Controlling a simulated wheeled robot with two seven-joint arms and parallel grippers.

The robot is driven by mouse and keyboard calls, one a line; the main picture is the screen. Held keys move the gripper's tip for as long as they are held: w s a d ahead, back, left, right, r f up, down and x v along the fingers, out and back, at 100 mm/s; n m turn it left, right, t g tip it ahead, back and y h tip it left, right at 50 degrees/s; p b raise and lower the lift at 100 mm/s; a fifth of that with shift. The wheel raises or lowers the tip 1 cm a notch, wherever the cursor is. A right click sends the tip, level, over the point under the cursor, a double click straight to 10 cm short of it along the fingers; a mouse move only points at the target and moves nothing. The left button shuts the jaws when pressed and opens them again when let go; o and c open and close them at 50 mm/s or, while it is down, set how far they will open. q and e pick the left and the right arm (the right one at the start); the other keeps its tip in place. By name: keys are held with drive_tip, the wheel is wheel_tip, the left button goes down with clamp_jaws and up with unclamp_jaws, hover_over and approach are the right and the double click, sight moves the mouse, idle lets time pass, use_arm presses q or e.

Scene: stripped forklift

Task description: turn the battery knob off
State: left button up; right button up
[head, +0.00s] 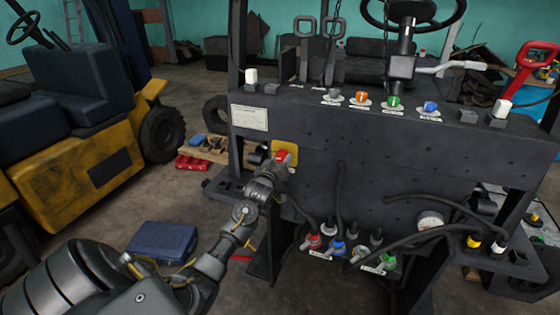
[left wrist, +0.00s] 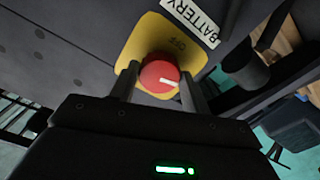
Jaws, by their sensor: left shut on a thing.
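The battery knob (head: 282,156) is red, on a yellow plate (head: 291,147) at the left of the dark forklift panel. In the left wrist view the red knob (left wrist: 160,75) has a white mark pointing to the right. The yellow plate (left wrist: 150,38) reads "OFF" above the knob, beside a white "BATTERY" label (left wrist: 191,20). My left gripper (head: 276,165) reaches the knob from below left. In the left wrist view its two fingers (left wrist: 160,82) stand on either side of the knob, shut on it. My right gripper is not in view.
The panel top carries several coloured knobs (head: 394,102) and a steering wheel (head: 412,10). Hoses and coloured connectors (head: 338,247) sit low on the panel. A blue case (head: 162,242) lies on the floor at the left. A yellow forklift (head: 75,170) stands behind it.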

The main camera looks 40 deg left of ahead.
use_arm(q)
drive_tip(key=n+p, duration=0.1)
drive_tip(key=n, duration=0.2)
drive_tip(key=shift+d+n, duration=0.1)
drive_tip(key=shift+n, duration=0.3)
drive_tip(key=n+p, duration=0.1)
drive_tip(key=n, duration=0.2)
drive_tip(key=shift+r, duration=0.1)
drive_tip(key=n+p, duration=0.1)
drive_tip(key=n, duration=0.4)
drive_tip(key=shift+n+p, duration=0.65)
drive_tip(key=shift+n, duration=1.05)
drive_tip(key=o, duration=1)
